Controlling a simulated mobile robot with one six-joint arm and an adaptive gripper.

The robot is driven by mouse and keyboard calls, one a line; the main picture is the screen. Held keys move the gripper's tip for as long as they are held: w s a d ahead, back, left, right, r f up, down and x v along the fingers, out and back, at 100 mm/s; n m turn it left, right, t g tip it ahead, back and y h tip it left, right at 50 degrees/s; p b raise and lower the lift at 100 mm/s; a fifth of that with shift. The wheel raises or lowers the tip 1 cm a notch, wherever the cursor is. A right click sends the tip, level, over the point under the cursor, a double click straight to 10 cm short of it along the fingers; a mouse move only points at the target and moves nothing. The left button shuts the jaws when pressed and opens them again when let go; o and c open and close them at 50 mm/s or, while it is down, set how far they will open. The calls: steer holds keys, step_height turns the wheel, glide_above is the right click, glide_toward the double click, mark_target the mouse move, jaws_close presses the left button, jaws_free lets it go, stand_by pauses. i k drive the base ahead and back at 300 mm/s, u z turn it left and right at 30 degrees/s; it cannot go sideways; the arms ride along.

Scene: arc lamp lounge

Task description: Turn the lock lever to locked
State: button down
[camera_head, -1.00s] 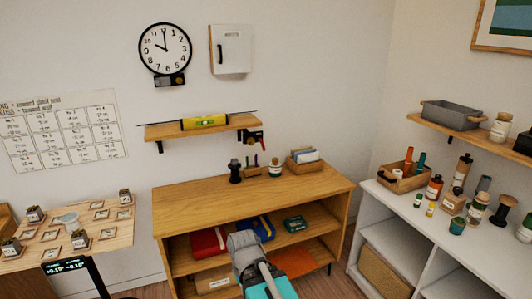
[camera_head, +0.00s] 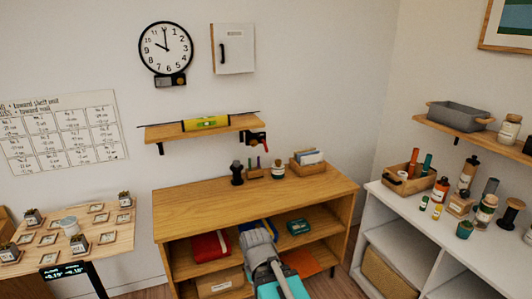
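A yellow spirit level (camera_head: 206,123) lies on that shelf. My grey and teal arm rises at the bottom middle, in front of the low wooden cabinet (camera_head: 200,192), well below the lever. I cannot make out my gripper's fingers in this view.
The cabinet top holds a dark cylinder (camera_head: 237,173), a small jar (camera_head: 278,169) and a wooden card box (camera_head: 307,163). A white shelf unit (camera_head: 400,243) with bottles stands right. A wooden board (camera_head: 112,231) with small pots is left. The wall below the lever is clear.

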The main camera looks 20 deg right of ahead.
mark_target(263, 141)
steer(key=i, duration=0.9)
steer(key=u, duration=0.05)
